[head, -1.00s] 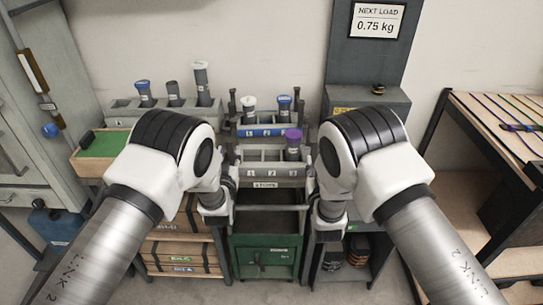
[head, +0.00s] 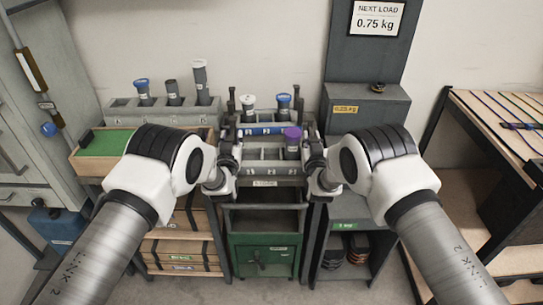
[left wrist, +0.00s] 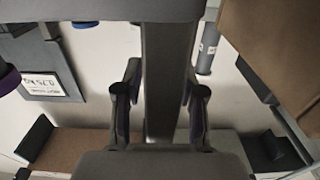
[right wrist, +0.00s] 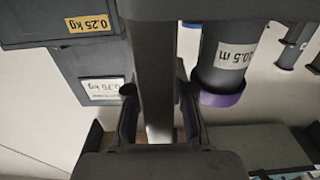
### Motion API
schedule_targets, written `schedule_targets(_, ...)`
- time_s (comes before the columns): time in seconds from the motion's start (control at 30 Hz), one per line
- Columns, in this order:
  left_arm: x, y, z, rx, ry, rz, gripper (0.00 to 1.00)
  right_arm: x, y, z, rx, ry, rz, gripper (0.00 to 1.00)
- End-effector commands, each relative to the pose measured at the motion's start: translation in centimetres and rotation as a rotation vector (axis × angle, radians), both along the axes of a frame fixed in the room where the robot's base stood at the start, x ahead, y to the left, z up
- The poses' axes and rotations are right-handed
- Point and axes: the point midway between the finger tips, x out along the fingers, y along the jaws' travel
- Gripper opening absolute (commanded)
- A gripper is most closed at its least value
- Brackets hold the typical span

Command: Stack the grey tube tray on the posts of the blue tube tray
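The grey tube tray (head: 264,168) stands in the middle of the head view on a green-fronted stand, with one purple-capped tube (head: 292,138) in it. The blue tube tray (head: 262,131) stands just behind it, with dark posts (head: 232,101) at its ends and tubes capped white and blue. My left gripper (head: 232,158) is at the grey tray's left end and my right gripper (head: 312,162) at its right end. In both wrist views a dark upright (left wrist: 168,80) (right wrist: 155,80) runs between the open fingers, with small gaps beside it. The tray's lower parts are hidden.
A long grey rack (head: 160,112) with several tubes stands at the back left, beside a green-topped tray (head: 103,143). A grey cabinet (head: 366,112) stands close on the right. A wooden workbench (head: 500,115) is at far right. A sign (head: 376,18) reads 0.75 kg.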

Motion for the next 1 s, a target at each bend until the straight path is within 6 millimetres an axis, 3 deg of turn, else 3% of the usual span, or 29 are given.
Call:
schedule_targets(0.1, 0.6, 0.0, 0.0, 0.001, -0.001, 0.000, 0.40, 0.9, 0.0, 0.0, 0.000, -0.001, 0.000, 0.23)
schedule_targets(0.37, 0.7, 0.0, 0.0, 0.001, 0.001, 0.000, 0.40, 1.1, 0.0, 0.0, -0.001, 0.001, 0.000, 0.23)
schedule_targets(0.4, 0.7, 0.0, 0.0, 0.001, 0.000, 0.000, 0.36, 1.1, 0.0, 0.0, -0.001, 0.001, 0.000, 0.19)
schedule_targets(0.47, 0.7, 0.0, 0.0, 0.001, 0.000, 0.000, 0.15, 1.1, 0.0, 0.0, -0.001, 0.001, 0.000, 0.00)
schedule_targets(0.5, 0.7, 0.0, 0.0, 0.001, 0.000, 0.000, 0.01, 1.1, 0.0, 0.0, -0.001, 0.001, 0.000, 0.00)
schedule_targets(0.87, 0.7, 0.0, 0.3, 0.001, -0.002, 0.000, 0.00, 1.1, 0.0, 0.3, 0.000, -0.002, 0.000, 0.00)
schedule_targets(1.0, 0.7, 0.0, 1.4, 0.001, -0.003, 0.000, 0.00, 1.1, 0.0, 1.4, 0.000, -0.002, 0.000, 0.00)
